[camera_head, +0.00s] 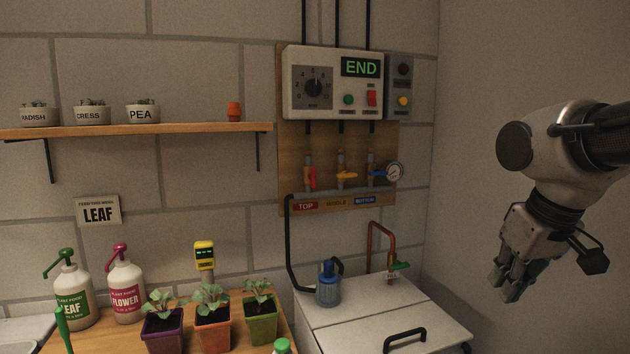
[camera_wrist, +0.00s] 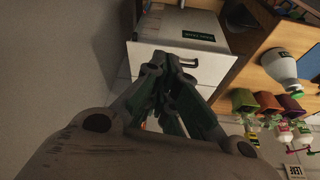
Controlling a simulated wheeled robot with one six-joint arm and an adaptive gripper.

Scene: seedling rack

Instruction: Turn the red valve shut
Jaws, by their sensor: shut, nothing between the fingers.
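The red valve (camera_head: 310,178) is the leftmost of three on the wooden board in the head view. Its handle stands upright, in line with its pipe, above a red label reading TOP (camera_head: 305,206). The middle valve (camera_head: 346,175) has a yellow handle lying crosswise, and the right valve (camera_head: 378,173) has a blue handle lying crosswise. My gripper (camera_head: 505,290) is at the right of the head view, well apart from the valves and pointing down. In the wrist view my gripper (camera_wrist: 163,66) has its fingers together and empty. The red valve is not seen there.
A control box (camera_head: 335,85) showing END hangs above the valves. Below are a white cabinet (camera_head: 430,315) with a blue bottle (camera_head: 328,285) and a copper pipe (camera_head: 370,240). Potted seedlings (camera_head: 213,330) stand left.

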